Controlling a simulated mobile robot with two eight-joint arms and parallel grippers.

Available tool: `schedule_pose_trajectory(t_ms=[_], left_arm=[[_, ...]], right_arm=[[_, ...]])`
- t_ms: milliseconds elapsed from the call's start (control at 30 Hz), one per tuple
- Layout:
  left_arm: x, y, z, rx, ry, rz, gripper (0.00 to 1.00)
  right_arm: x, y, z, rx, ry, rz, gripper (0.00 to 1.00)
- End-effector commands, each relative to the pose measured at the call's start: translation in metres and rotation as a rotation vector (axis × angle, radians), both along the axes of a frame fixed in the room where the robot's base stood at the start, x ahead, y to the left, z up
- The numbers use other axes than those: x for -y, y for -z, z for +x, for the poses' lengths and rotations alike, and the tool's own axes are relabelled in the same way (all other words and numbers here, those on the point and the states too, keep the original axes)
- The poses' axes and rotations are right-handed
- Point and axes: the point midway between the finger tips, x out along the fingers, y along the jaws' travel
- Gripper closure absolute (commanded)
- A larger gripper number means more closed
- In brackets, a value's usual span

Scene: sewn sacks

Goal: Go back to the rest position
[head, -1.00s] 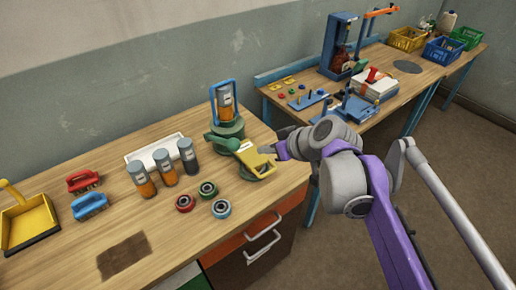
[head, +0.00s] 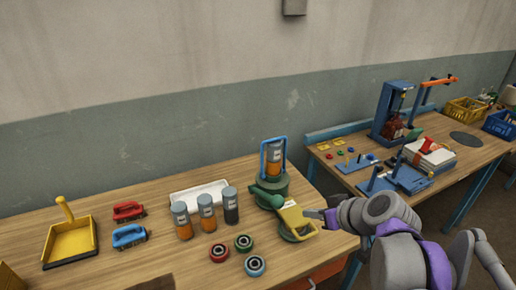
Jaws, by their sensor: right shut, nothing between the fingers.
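My right gripper (head: 316,213) is at the right end of the near bench, its fingers shut and empty. My grey and purple right arm reaches in from the lower right. My left gripper is not in view.
A second bench (head: 474,146) stands behind my arm. The wall is behind both.

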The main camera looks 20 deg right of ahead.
Motion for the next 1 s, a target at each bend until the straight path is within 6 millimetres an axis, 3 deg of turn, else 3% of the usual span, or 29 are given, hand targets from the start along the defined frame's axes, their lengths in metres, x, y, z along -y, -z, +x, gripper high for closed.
schedule_pose_trajectory(t_ms=[67,167,333,400,533,700,1000], left_arm=[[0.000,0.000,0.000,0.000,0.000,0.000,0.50],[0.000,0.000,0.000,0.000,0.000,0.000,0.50],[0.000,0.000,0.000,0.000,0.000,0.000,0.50],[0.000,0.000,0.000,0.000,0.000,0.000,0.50],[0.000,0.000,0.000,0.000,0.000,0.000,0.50],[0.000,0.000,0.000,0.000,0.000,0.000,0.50],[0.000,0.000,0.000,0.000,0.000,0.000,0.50]], right_arm=[[-0.002,0.002,-0.001,-0.006,-0.001,0.001,1.00],[-0.018,0.021,-0.010,-0.050,-0.008,0.003,1.00],[-0.065,0.093,-0.055,-0.212,0.008,-0.025,1.00],[-0.077,0.121,-0.076,-0.263,0.031,-0.053,1.00],[-0.088,0.158,-0.105,-0.312,0.081,-0.102,1.00],[-0.089,0.176,-0.120,-0.324,0.122,-0.133,1.00],[-0.088,0.177,-0.120,-0.325,0.128,-0.134,1.00]])
